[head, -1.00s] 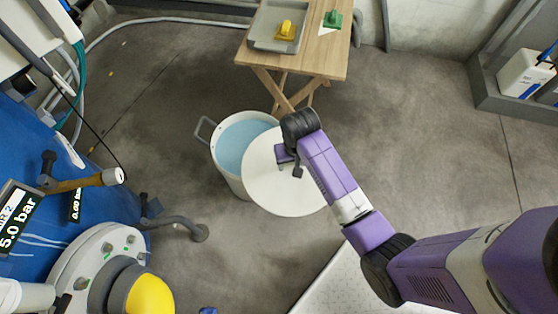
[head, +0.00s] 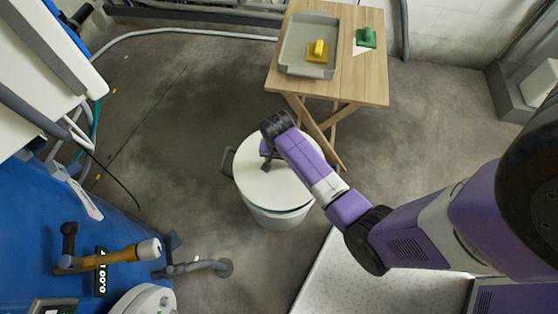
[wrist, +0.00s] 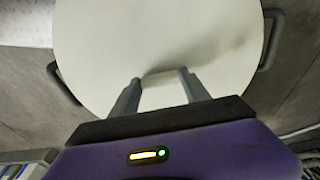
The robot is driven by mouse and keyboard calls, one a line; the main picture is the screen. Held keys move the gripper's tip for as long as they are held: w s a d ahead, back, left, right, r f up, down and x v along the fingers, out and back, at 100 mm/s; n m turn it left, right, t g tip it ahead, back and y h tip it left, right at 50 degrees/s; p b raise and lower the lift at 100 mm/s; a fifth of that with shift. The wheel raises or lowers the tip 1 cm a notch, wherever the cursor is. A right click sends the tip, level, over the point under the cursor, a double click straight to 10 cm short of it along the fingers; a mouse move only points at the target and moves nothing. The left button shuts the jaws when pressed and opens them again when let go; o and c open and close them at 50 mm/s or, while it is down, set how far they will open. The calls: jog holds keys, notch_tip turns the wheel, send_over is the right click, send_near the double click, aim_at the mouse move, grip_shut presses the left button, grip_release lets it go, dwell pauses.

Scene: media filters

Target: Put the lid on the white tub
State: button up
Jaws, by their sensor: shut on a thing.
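The white tub (head: 283,219) stands on the floor, upright, with a grey handle (head: 227,162) showing at its left. The round white lid (head: 285,188) lies over the tub's mouth, and the water inside is hidden. In the wrist view the lid (wrist: 110,40) fills the middle, with tub handles (wrist: 272,40) sticking out on both sides. My gripper (head: 268,158) is over the lid, left of its centre in the head view. In the wrist view my gripper (wrist: 160,90) has both fingers closed on the lid's pale grip. I cannot tell whether the lid is fully seated.
A wooden folding table (head: 375,90) stands behind the tub, holding a grey tray (head: 297,62) with a yellow block (head: 318,50), and a green block (head: 366,38). Blue equipment (head: 60,240) with a pipe is at left. A white perforated platform (head: 350,285) is in front.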

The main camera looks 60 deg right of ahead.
aim_at(279, 166)
jog(key=shift+r+p, duration=0.15)
jog(key=shift+p, duration=0.25)
jog(key=shift+f+b, duration=1.6)
jog(key=shift+f, duration=1.45)
jog(key=shift+p, duration=0.4)
jog(key=shift+f+b, duration=0.6)
jog(key=shift+f, duration=0.3)
jog(key=o, duration=1.5)
jog(key=shift+r, duration=0.1)
jog(key=shift+c, duration=0.2)
jog(key=shift+s+a+r+p, duration=0.15)
jog(key=shift+r+p, duration=0.3)
jog(key=shift+r, duration=0.85)
jog(key=shift+w+a+r+p, duration=0.15)
jog(key=shift+r+p, duration=0.3)
jog(key=shift+r, duration=0.8)
jog(key=shift+s+a+r+p, duration=0.15)
jog(key=shift+r+p, duration=0.3)
jog(key=shift+r, duration=0.85)
